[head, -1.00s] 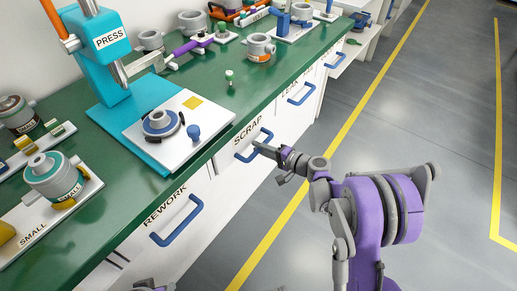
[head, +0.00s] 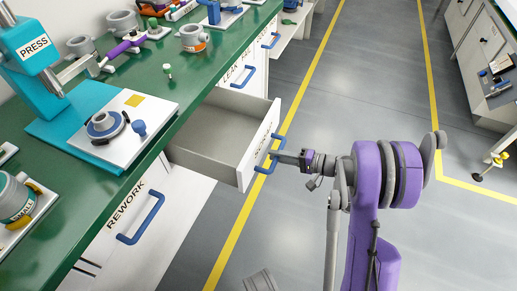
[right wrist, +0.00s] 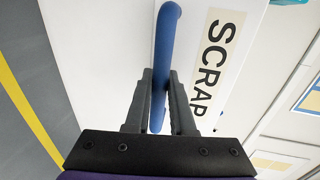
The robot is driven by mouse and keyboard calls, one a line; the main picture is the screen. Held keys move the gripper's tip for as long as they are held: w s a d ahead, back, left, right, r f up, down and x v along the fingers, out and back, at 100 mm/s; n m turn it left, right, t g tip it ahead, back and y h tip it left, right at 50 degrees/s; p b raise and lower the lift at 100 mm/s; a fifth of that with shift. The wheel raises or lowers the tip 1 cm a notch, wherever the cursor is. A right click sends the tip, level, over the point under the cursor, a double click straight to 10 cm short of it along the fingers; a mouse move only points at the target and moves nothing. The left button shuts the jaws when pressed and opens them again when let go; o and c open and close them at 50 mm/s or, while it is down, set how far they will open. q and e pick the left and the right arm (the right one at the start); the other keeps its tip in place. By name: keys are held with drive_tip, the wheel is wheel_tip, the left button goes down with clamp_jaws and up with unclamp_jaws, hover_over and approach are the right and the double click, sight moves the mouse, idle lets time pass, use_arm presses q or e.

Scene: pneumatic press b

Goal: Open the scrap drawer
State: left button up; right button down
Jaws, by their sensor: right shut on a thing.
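The scrap drawer (head: 222,134) is pulled out from under the green bench and its grey inside shows empty. Its white front carries a blue handle (head: 271,155). My right gripper (head: 277,157) is at this handle. In the right wrist view the two dark fingers of my right gripper (right wrist: 159,105) are on either side of the blue handle (right wrist: 163,60), shut on it. The SCRAP label (right wrist: 212,60) is beside the handle there. In the head view, a grey part at the bottom edge may belong to my left arm; the left gripper's fingers do not show.
The shut rework drawer (head: 108,222) with a blue handle (head: 141,219) is nearer, on the left. The green bench top (head: 178,105) holds a teal press (head: 38,60) and several parts. Open grey floor lies right of the drawer, with another bench (head: 490,60) at far right.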

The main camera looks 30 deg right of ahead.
drive_tip(key=shift+f+v, duration=0.15)
drive_tip(key=shift+v, duration=0.5)
drive_tip(key=shift+f+v, duration=0.15)
drive_tip(key=shift+v, duration=0.5)
drive_tip(key=c, duration=0.8)
unclamp_jaws()
drive_tip(key=shift+o, duration=0.2)
drive_tip(key=p+v, duration=0.2)
drive_tip(key=v, duration=0.9)
